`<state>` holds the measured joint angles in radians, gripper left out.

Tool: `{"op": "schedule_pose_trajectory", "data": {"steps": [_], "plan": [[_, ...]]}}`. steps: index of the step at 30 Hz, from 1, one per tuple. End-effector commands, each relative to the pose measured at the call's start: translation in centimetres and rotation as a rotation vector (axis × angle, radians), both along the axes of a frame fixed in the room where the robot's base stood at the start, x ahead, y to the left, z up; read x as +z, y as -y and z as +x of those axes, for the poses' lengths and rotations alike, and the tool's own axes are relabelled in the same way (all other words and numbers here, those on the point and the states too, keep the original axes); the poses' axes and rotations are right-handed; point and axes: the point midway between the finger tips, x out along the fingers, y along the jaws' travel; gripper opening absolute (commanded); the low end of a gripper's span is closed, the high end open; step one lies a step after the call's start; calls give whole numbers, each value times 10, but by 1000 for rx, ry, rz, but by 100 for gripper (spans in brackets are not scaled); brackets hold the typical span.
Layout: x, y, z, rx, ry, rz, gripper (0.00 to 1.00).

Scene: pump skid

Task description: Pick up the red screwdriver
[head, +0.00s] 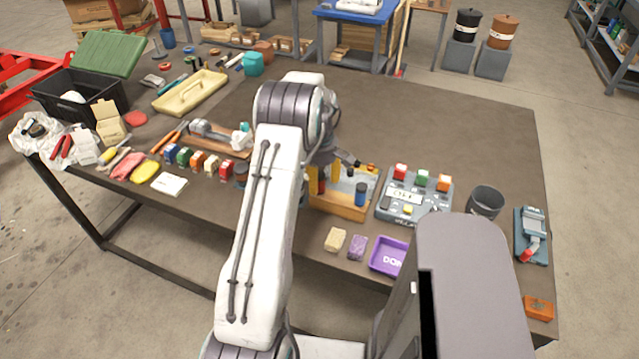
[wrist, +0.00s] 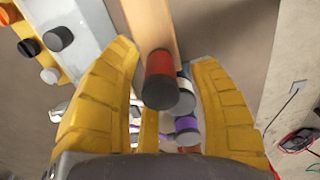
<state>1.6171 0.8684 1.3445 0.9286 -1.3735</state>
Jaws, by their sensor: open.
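A red cylindrical handle with a dark end cap, which looks like the red screwdriver (wrist: 161,68), shows in the wrist view between the two yellow fingers of my gripper (wrist: 166,57). The fingers are spread, with visible gaps at its sides. In the head view a red handle (head: 322,186) stands at the left of a wooden holder (head: 349,211), partly hidden by my arm. A blue, dark-capped handle (head: 361,194) stands at the right of the holder. My gripper is over the holder's back and mostly hidden there.
A white, grey-capped handle (wrist: 186,93) and a purple one (wrist: 187,127) are close beside the red one. A button panel (head: 412,199) is right of the holder. A purple tray (head: 388,257) and two sponges (head: 336,240) lie in front.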

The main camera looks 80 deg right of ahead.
Motion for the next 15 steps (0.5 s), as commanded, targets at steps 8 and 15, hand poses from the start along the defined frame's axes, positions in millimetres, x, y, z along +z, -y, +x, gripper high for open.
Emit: {"op": "schedule_pose_trajectory", "data": {"steps": [8, 15], "plan": [[-10, 0, 0, 0, 0, 0, 54], [-10, 0, 0, 0, 0, 0, 50]]}}
